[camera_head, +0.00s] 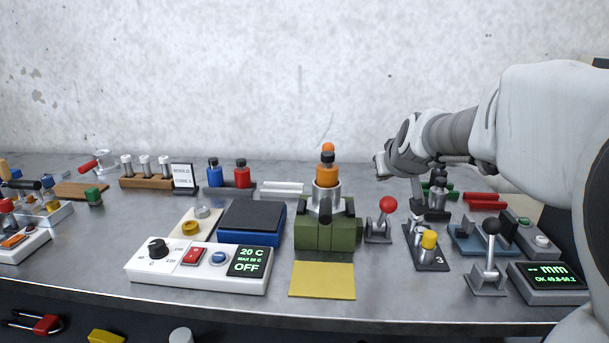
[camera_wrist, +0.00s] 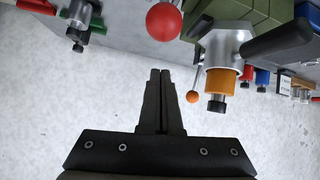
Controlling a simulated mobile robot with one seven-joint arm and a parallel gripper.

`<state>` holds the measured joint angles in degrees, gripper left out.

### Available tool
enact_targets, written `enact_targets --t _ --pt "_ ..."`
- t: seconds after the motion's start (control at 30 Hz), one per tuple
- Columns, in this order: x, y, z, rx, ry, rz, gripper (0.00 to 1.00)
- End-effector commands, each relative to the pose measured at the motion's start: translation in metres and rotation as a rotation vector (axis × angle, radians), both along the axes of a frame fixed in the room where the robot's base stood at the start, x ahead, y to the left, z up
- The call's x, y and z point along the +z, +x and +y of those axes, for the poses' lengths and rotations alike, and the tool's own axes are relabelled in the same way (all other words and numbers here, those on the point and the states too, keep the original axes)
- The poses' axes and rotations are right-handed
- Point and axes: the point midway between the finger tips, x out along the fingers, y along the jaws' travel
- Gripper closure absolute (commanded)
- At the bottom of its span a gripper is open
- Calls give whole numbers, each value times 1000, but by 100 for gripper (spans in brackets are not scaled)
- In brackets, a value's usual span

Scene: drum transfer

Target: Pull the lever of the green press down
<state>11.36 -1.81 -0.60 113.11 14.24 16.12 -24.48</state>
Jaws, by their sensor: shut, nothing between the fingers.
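The green press (camera_head: 328,232) stands at mid-table. It has a green block base, a metal cylinder and an orange collar with a black cap. It is upside down at the top of the wrist view (camera_wrist: 264,20). A lever with a red ball knob (camera_head: 388,204) stands upright on a grey bracket at the press's right side; the knob also shows in the wrist view (camera_wrist: 164,22). My gripper (camera_head: 417,207) is shut and empty, just right of the red knob and apart from it. Its closed fingers show in the wrist view (camera_wrist: 160,72).
A grey plate with a yellow knob (camera_head: 428,240) and a black-knobbed lever (camera_head: 491,228) stand to the right. A white control box (camera_head: 200,267) and a blue scale (camera_head: 252,220) are left. A yellow mat (camera_head: 322,281) lies before the press. A wall stands behind.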

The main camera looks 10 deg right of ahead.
Motion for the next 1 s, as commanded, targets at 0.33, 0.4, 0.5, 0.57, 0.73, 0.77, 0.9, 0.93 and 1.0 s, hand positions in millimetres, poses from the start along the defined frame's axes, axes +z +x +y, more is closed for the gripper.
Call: enact_targets --t 0.33,0.4,0.5,0.57,0.73,0.77,0.9,0.93,1.0 --pt "34 -58 8 1 -2 -9 100" --pt "38 -67 10 1 -2 -10 100" --pt "42 -78 11 2 -1 -9 100" --pt "44 -82 12 2 -1 -9 100" --pt "47 -88 13 2 -1 -9 100" --pt "47 -89 13 1 -1 -8 100" --pt "46 -89 13 1 -1 -8 100" --pt "46 -89 13 1 -1 -8 100" --pt "46 -89 13 1 -1 -8 100"
